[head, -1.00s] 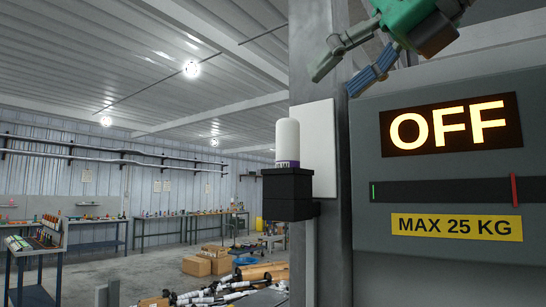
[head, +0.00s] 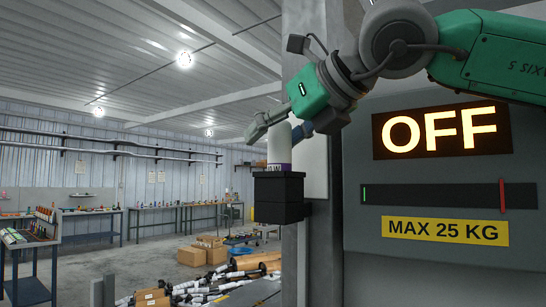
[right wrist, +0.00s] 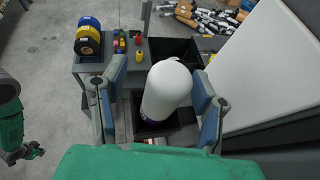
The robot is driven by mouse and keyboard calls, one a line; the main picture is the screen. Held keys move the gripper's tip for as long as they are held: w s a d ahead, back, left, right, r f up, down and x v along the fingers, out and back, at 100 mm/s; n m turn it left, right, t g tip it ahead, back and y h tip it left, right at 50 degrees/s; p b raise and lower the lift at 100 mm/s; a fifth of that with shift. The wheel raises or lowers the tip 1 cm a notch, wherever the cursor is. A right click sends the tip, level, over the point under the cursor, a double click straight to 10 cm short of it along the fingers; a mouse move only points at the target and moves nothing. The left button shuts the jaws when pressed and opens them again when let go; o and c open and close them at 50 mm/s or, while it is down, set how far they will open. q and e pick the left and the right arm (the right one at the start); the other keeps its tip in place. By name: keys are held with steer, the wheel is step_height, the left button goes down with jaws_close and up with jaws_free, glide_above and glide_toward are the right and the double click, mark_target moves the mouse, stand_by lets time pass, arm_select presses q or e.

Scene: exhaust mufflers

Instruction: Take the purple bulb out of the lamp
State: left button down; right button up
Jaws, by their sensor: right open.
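The bulb (head: 279,150) is white with a purple band at its foot. It stands upright in the black lamp holder (head: 279,198) on the grey post. My right gripper (head: 276,131) is open at the bulb's upper part, coming down from the upper right. In the right wrist view the white bulb (right wrist: 167,88) stands between the two spread fingers, with a gap visible on both sides. The purple band barely shows below it there. My left gripper (right wrist: 30,151) shows small at the left edge of the right wrist view; its jaw opening is unclear.
A white panel (right wrist: 270,75) is close beside the right finger. A grey cabinet with an OFF display (head: 440,130) and a yellow MAX 25 KG label (head: 445,231) stands right of the post. A bench with coloured spools (right wrist: 88,38) is below. Left of the lamp is free air.

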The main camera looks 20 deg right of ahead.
steer(key=shift+w+d, duration=0.1)
steer(key=shift+d, duration=0.6)
jaws_close()
